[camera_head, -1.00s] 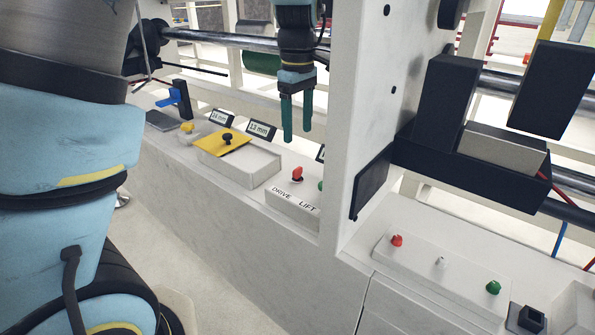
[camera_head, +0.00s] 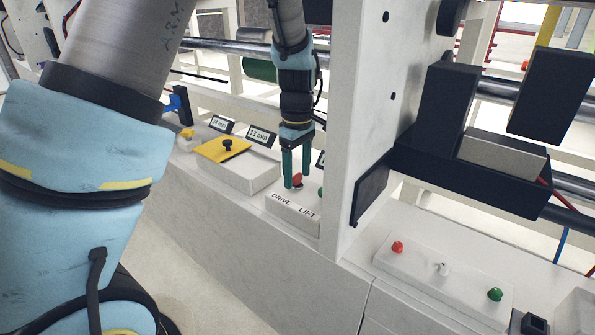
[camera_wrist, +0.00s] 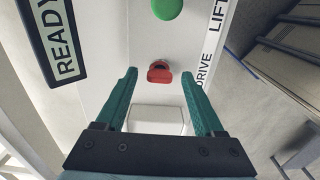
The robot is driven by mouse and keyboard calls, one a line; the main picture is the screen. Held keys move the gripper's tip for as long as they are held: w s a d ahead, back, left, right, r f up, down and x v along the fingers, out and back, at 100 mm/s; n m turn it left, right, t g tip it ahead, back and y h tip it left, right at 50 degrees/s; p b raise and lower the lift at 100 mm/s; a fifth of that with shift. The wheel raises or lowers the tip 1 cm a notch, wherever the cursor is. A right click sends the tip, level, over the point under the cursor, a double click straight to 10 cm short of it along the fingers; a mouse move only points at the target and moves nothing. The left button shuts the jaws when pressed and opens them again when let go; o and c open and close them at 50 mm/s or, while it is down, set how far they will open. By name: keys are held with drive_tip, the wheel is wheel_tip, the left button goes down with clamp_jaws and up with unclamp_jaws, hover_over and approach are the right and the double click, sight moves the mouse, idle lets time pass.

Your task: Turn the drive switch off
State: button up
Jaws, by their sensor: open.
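The drive switch (camera_head: 297,179) is a red knob on a white box labelled DRIVE and LIFT (camera_head: 291,208). In the wrist view the red knob (camera_wrist: 159,72) lies just beyond the fingertips, roughly midway between them. My gripper (camera_head: 297,184) has two green fingers pointing down at the DRIVE end of the box, beside the red knob. In the wrist view my gripper (camera_wrist: 159,72) is open and nothing is between its fingers. Whether a finger touches the knob cannot be told.
A green lift knob (camera_wrist: 167,8) sits beside the red one. A READY display (camera_wrist: 55,40) stands nearby. A white upright panel (camera_head: 362,120) rises close to the right of my gripper. A box with a yellow plate and black knob (camera_head: 227,146) is to the left.

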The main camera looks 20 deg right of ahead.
clamp_jaws()
idle(0.4)
drive_tip(key=shift+r+m, duration=0.1)
drive_tip(key=shift+m, duration=0.3)
drive_tip(key=m+p, duration=0.2)
drive_tip(key=m, duration=0.1)
drive_tip(key=shift+m, duration=0.4)
drive_tip(key=m+p, duration=0.1)
drive_tip(key=m, duration=0.3)
drive_tip(key=shift+m, duration=0.3)
drive_tip(key=m+p, duration=0.1)
drive_tip(key=m, duration=0.3)
drive_tip(key=shift+p, duration=0.4)
drive_tip(key=m+p, duration=0.1)
drive_tip(key=m, duration=0.3)
drive_tip(key=shift+m, duration=0.3)
